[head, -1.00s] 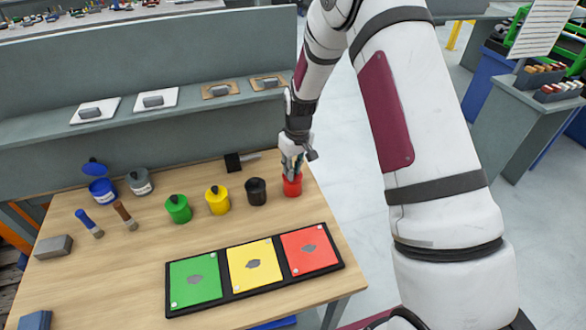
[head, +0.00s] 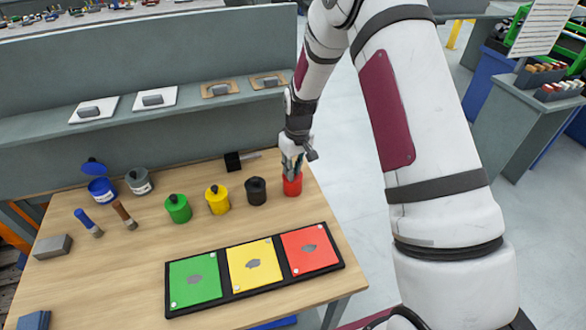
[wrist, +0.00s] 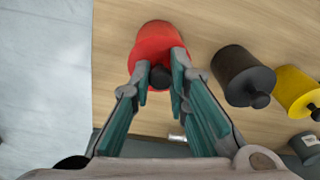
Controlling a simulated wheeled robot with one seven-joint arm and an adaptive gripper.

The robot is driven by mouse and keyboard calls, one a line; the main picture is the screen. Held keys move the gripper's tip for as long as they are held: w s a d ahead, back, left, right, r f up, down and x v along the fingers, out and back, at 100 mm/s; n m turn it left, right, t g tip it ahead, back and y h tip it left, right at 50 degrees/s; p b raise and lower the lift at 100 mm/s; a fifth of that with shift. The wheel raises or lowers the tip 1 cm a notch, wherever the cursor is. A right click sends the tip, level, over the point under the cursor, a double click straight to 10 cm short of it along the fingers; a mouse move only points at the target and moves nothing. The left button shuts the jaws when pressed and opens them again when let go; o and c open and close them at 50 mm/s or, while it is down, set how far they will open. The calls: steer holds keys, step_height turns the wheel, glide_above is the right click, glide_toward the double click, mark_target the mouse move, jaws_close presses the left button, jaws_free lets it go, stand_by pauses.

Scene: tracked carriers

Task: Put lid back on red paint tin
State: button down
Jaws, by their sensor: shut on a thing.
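The red paint tin (head: 292,187) stands upright near the right edge of the wooden table, and it also shows in the wrist view (wrist: 160,32). My gripper (head: 291,168) is directly above it, pointing down. In the wrist view my gripper (wrist: 160,76) has its fingers shut on the dark knob (wrist: 160,77) of the red tin's lid. The lid (wrist: 155,52) appears red and on top of the tin. I cannot tell whether it is fully seated, as the fingers hide part of it.
A black tin (head: 256,192), yellow tin (head: 218,200) and green tin (head: 178,209) stand left of the red tin. A tray with green, yellow and red panels (head: 338,266) lies in front. A black-headed tool (head: 233,162) lies behind. The table's right edge is close.

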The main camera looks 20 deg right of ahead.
steer(key=c, duration=1.5)
jaws_free()
steer(key=shift+o, duration=0.8)
steer(key=o, duration=0.4)
steer(key=shift+c, duration=0.2)
steer(key=shift+r, duration=0.1)
steer(key=shift+r+p, duration=0.65)
steer(key=shift+r, duration=2.8)
